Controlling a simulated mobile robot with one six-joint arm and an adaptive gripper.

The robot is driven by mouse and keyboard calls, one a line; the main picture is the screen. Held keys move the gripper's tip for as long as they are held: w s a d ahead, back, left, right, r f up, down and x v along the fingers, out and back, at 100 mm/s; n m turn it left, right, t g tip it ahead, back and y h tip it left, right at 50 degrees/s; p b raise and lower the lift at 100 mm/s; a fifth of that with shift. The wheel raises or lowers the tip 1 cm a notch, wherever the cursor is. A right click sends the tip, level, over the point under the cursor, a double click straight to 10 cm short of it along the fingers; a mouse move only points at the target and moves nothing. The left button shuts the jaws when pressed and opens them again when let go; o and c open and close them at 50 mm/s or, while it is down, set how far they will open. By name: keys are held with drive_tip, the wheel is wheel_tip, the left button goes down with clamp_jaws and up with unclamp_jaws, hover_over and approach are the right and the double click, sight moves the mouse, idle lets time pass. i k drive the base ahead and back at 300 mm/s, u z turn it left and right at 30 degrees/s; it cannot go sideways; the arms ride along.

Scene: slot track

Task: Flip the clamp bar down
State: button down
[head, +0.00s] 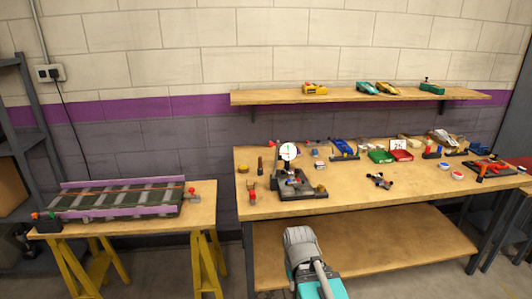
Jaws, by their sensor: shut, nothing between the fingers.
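I cannot tell for sure which part is the clamp bar. A dark fixture (296,186) stands at the front left of the workbench, with a round white dial (288,151) on its upright. A red fixture (490,168) with an orange-red bar lies at the bench's right end; whether that bar is up or down is too small to tell. My arm (303,245) shows at the bottom, in front of the bench; my gripper does not show.
A track bed with purple side rails (122,182) lies on a table with yellow trestles (75,268) at left. The workbench (345,198) holds small cars and parts along its back. A wall shelf (265,97) hangs above. The bench's front middle is mostly clear.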

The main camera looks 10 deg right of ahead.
sight(277, 157)
drive_tip(key=k, duration=0.85)
drive_tip(key=u, duration=0.95)
drive_tip(key=i, duration=1.9)
